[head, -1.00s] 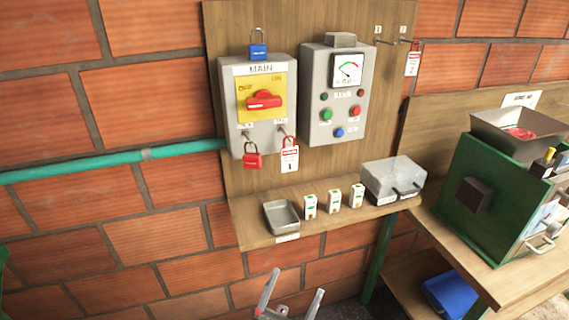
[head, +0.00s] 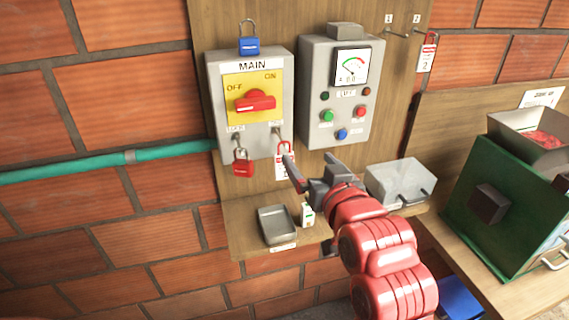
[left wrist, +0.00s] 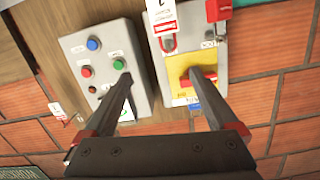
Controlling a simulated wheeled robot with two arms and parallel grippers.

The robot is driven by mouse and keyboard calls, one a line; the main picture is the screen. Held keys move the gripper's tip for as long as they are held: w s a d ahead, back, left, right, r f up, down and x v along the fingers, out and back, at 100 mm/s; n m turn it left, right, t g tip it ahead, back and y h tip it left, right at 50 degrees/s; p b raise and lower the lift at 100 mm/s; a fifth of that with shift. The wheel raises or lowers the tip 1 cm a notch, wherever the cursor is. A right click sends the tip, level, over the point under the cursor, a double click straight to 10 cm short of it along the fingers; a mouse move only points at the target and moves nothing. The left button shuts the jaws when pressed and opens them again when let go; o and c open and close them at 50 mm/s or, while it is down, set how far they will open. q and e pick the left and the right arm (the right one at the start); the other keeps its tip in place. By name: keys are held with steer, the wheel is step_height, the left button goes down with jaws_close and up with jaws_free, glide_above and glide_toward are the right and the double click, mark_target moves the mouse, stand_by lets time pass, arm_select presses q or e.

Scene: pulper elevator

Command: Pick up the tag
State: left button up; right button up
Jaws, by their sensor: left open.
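A white-and-red tag (head: 281,168) hangs from the right hook under the MAIN switch box (head: 214,140), partly hidden by a finger of my left gripper (head: 311,168). The left gripper is open and empty, raised in front of the board close to this tag. In the left wrist view the tag (left wrist: 163,22) shows at the top, beyond and between the open fingers (left wrist: 160,76). I cannot tell whether a finger touches it. My right gripper is not in view.
A red padlock (head: 243,168) hangs left of the tag. A blue padlock (head: 248,42) sits on top of the MAIN box. The meter box (head: 312,100) is close on the right.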

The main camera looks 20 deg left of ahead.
mark_target(279, 168)
arm_select(q)
steer(key=w+a+f+n+g+h+p, duration=0.1)
steer(key=w+a+f+g+p, duration=0.1)
steer(key=w+a+f+p, duration=0.5)
steer(key=x, duration=0.4)
steer(key=shift+w+a+f, duration=0.15)
steer(key=shift+w+f, duration=0.1)
jaws_close()
stand_by(0.8)
